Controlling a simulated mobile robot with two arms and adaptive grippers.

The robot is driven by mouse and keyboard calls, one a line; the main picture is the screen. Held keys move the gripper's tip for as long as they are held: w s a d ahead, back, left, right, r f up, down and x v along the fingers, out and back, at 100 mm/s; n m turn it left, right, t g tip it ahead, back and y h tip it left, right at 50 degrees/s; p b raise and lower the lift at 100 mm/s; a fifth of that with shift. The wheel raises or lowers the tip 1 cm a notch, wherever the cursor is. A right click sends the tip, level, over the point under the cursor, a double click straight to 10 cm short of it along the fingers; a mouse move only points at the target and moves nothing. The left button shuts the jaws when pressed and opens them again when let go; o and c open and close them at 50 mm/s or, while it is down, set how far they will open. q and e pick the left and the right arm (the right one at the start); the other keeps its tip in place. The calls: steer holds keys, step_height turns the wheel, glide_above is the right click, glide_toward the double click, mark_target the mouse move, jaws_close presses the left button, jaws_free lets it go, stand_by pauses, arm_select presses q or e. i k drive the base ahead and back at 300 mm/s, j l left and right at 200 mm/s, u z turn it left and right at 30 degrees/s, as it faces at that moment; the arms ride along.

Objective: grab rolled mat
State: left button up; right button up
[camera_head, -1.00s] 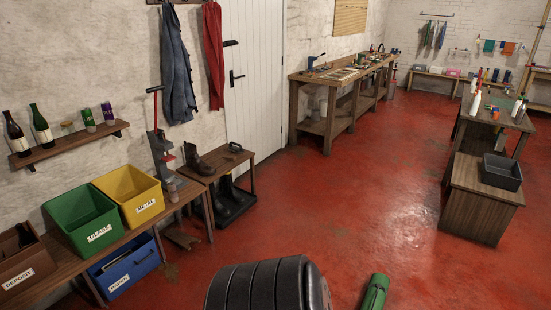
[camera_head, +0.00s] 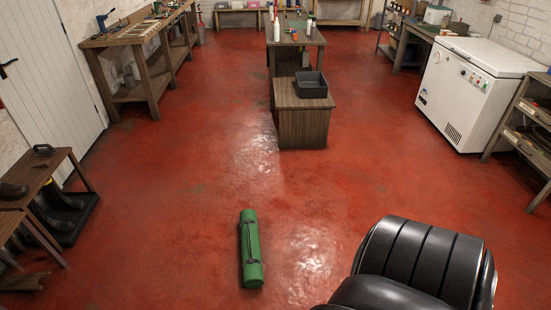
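A green rolled mat (camera_head: 250,250) with dark straps lies on the red floor in the lower middle of the head view. Its long side runs roughly away from me, and its near end shows as a round green face. Nothing touches it and the floor around it is bare. Neither of my grippers shows in the view.
A black ribbed rounded form (camera_head: 420,262) fills the lower right. A wooden bench with a dark tray (camera_head: 311,84) stands ahead. A low wooden table (camera_head: 40,185) is at left, a workbench (camera_head: 140,45) beyond it, and a white chest freezer (camera_head: 470,90) at right. Open floor lies between.

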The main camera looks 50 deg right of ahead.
mark_target(253, 266)
steer(key=z, duration=1.4)
steer(key=i+j+z, duration=0.15)
steer(key=i, duration=0.25)
steer(key=i+j+z, duration=0.1)
steer(key=i, duration=0.3)
